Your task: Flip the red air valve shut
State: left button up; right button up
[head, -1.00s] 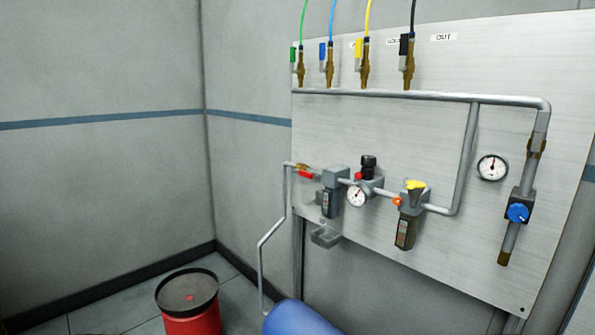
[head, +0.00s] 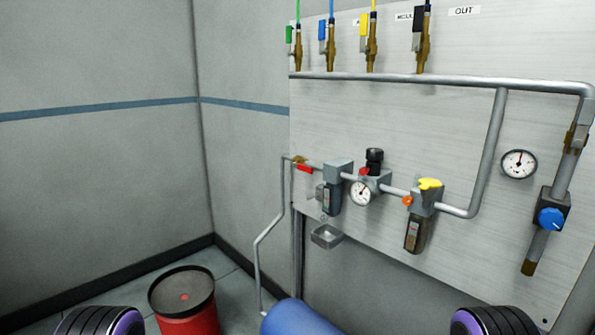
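The red air valve (head: 305,168) is a small red lever on a brass body at the left end of the pipe run on the panel. Its lever lies roughly along the pipe, tilted slightly down to the right. Rounded black and purple parts of my arms show at the bottom left and bottom right edges. Neither of my grippers is in view, and nothing touches the valve.
Right of the valve sit a grey filter unit (head: 335,188), a pressure gauge (head: 361,193) and a yellow-topped unit (head: 418,220). A small grey tray (head: 326,237) hangs below. A blue tank (head: 298,318) and a red bin (head: 186,318) stand low in front.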

aim_at(300, 166)
jog(key=k, duration=0.65)
jog(key=u, duration=0.5)
jog(key=i, duration=1.25)
jog(key=z, duration=0.05)
